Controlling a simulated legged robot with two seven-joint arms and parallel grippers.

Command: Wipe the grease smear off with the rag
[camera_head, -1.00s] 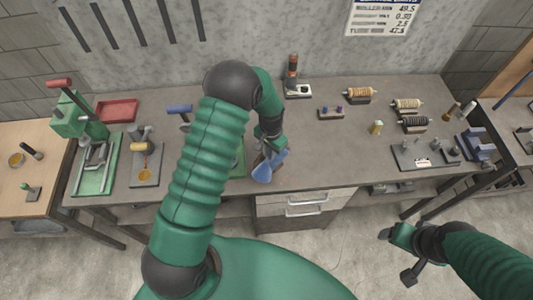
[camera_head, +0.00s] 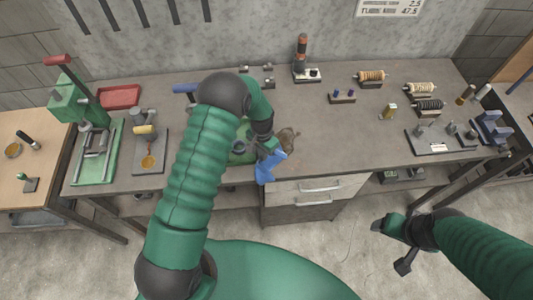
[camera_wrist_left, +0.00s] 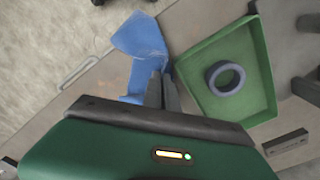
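My left gripper (camera_head: 268,150) is over the front part of the grey workbench, its fingers close together on a blue rag (camera_head: 271,167). The rag hangs down at the bench's front edge, above the drawers. In the left wrist view the rag (camera_wrist_left: 142,40) spreads out beyond the narrow fingers (camera_wrist_left: 162,92). A brownish patch (camera_head: 288,138), which looks like the grease smear, shows on the bench just beyond and right of the gripper; its near side is partly hidden. My right gripper (camera_head: 392,243) is empty and open, out in front of the bench over the floor.
A green tray with a blue ring (camera_wrist_left: 225,79) lies beside the left gripper. A black-and-orange tool (camera_head: 304,62) stands at the back. Wire spools (camera_head: 420,88) and small fixtures are on the right; a green press (camera_head: 82,105) is on the left. The middle right of the bench is clear.

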